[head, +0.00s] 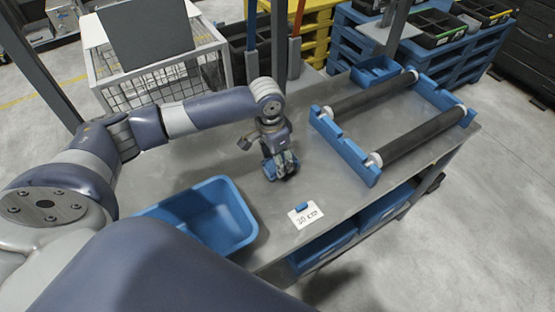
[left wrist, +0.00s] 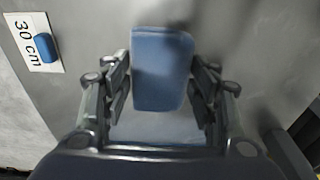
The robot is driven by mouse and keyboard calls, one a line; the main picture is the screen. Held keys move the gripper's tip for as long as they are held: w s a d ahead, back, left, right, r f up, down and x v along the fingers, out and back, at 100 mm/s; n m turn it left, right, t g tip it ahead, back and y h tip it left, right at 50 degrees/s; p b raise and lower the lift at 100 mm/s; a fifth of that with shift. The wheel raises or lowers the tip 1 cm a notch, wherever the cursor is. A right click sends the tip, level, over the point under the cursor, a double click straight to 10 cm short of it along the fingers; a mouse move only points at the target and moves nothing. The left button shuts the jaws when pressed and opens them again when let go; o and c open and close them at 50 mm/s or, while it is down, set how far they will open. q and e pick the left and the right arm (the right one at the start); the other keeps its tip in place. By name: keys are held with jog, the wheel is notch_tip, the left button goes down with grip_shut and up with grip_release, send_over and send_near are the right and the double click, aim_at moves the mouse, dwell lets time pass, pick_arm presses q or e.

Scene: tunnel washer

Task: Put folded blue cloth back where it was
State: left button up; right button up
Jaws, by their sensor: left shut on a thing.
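The folded blue cloth (left wrist: 160,72) is a small rounded block between the fingers of my left gripper (left wrist: 162,88) in the left wrist view. In the head view my left gripper (head: 281,168) points down at the grey table top, shut on the cloth. A blue edge of the cloth (head: 268,170) shows beside the fingers. I cannot tell whether the cloth touches the table. A paler blue patch lies below the cloth in the left wrist view; I cannot tell what it is. My right gripper is not in view.
A white card marked "30 cm" with a small blue piece (head: 305,214) lies on the grey table (head: 335,200) near its front edge. A blue bin (head: 215,212) stands at the left. A blue roller frame (head: 345,148) is at the right, with a small blue tray (head: 375,72) behind it.

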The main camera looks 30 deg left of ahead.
aim_at(274, 164)
pick_arm(q)
jog(key=shift+f, duration=0.7)
jog(key=o, duration=1)
jog(key=shift+f, duration=0.1)
jog(key=shift+c, duration=0.2)
notch_tip(274, 164, up, 12)
jog(key=s, duration=0.1)
jog(key=shift+a, duration=0.35)
jog(key=shift+s+d, duration=0.1)
jog(key=shift+s, duration=0.05)
